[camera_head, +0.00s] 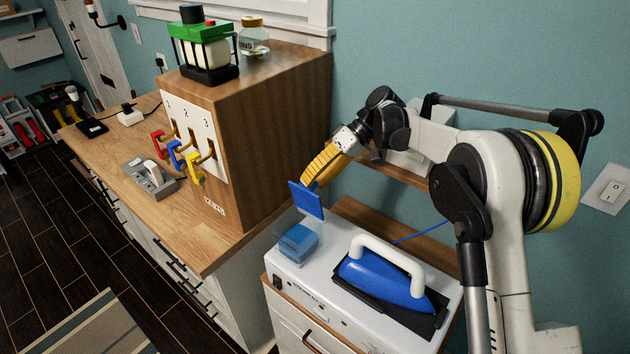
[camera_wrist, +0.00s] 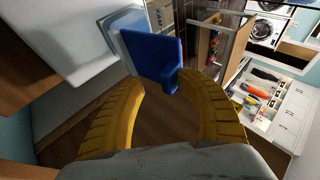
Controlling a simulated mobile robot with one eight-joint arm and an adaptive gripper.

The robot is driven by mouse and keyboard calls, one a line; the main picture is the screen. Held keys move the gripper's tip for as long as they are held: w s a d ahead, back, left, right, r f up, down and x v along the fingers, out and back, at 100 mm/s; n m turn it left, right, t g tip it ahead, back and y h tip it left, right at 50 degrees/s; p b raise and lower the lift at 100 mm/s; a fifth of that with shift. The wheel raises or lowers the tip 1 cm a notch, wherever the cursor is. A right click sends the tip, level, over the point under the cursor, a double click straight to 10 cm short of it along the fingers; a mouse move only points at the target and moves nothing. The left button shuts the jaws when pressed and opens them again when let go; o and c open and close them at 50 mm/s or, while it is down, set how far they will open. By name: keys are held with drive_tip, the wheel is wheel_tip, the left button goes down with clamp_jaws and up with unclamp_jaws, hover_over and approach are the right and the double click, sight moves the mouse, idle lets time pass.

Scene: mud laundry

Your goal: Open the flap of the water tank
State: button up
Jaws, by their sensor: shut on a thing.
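The water tank (camera_head: 298,243) is a clear box with blue water at the left end of the white ironing station. Its blue flap (camera_head: 306,200) stands steeply raised above the tank. My gripper (camera_head: 308,182) is shut on the flap's upper edge, coming from the upper right. In the wrist view the flap (camera_wrist: 150,55) shows as a blue plate at my yellow fingers (camera_wrist: 155,84). The flap hides part of the left fingertip and the exact contact there. The tank (camera_wrist: 120,22) shows partly behind the flap in the wrist view.
A blue iron with a white handle (camera_head: 385,280) rests on the station (camera_head: 300,280), right of the tank. A wooden cabinet (camera_head: 265,150) with numbered coloured levers stands close to the left. A wooden shelf (camera_head: 405,173) is behind my arm. Air left of the flap is fairly narrow.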

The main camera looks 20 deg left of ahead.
drive_tip(key=v, duration=1.2)
